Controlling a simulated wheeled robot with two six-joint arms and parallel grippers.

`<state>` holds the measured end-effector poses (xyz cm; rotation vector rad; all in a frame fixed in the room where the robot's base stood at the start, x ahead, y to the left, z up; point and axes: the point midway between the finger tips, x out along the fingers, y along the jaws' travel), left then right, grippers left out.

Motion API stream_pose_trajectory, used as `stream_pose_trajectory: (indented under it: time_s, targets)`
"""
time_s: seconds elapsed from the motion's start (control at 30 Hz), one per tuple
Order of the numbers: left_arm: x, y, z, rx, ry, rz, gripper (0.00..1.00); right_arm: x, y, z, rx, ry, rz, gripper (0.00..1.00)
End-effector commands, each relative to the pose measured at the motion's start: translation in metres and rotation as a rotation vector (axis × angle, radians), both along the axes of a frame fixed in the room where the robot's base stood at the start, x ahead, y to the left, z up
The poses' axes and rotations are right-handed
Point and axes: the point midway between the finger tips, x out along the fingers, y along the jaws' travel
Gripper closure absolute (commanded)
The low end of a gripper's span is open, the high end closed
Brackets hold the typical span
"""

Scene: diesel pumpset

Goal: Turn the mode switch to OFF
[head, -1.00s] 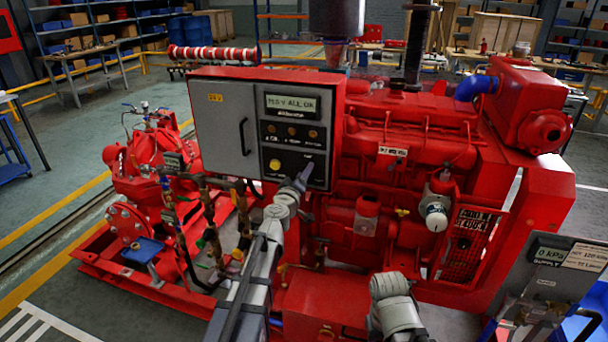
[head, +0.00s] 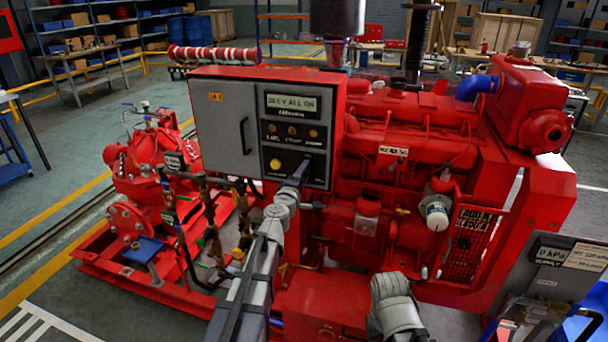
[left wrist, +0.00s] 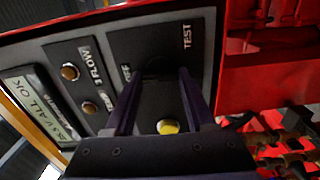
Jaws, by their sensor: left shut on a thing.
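The mode switch (left wrist: 157,70) is a dark knob on the black part of the control panel, hard to make out between my fingers in the left wrist view. A partly covered OFF label lies left of it and a TEST label above right. My left gripper (head: 301,171) reaches the panel's lower right in the head view and hides the switch there. In the left wrist view its fingers (left wrist: 162,75) stand on either side of the knob, shut on it.
The grey control panel (head: 221,128) has a display reading roughly ALL OK, small round indicators and a yellow button (head: 275,164), which shows between my fingers in the left wrist view (left wrist: 167,127). The red engine (head: 410,150) stands close on the right; pipes and valves are below left.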

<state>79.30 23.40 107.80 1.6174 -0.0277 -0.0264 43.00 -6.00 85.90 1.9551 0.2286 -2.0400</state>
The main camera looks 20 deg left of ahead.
Motion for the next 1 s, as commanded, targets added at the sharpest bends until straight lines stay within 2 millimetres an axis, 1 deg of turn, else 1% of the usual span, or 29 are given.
stream_pose_trajectory:
  time_s: [0.47,0.5,0.7,0.77,1.0]
  targets:
    - [-0.0007,0.0002,-0.0003,-0.012,0.000,0.001,1.00,0.0000,0.0000,-0.0003,0.000,0.000,0.000,0.50]
    - [-0.0007,0.0002,-0.0003,-0.012,0.000,0.001,0.43,0.0000,0.0000,-0.0003,0.000,0.000,0.000,0.50]
    - [-0.0005,0.0001,-0.0003,-0.011,0.000,0.000,0.20,0.0000,0.0000,-0.0002,0.000,0.000,0.000,0.50]
    - [-0.0004,0.0001,-0.0002,-0.011,0.000,0.000,0.15,0.0000,0.0000,-0.0002,0.000,0.000,0.000,0.50]
    - [-0.0007,0.0000,-0.0001,-0.012,0.000,0.000,0.15,0.0000,0.0000,-0.0001,0.000,0.000,0.000,0.50]
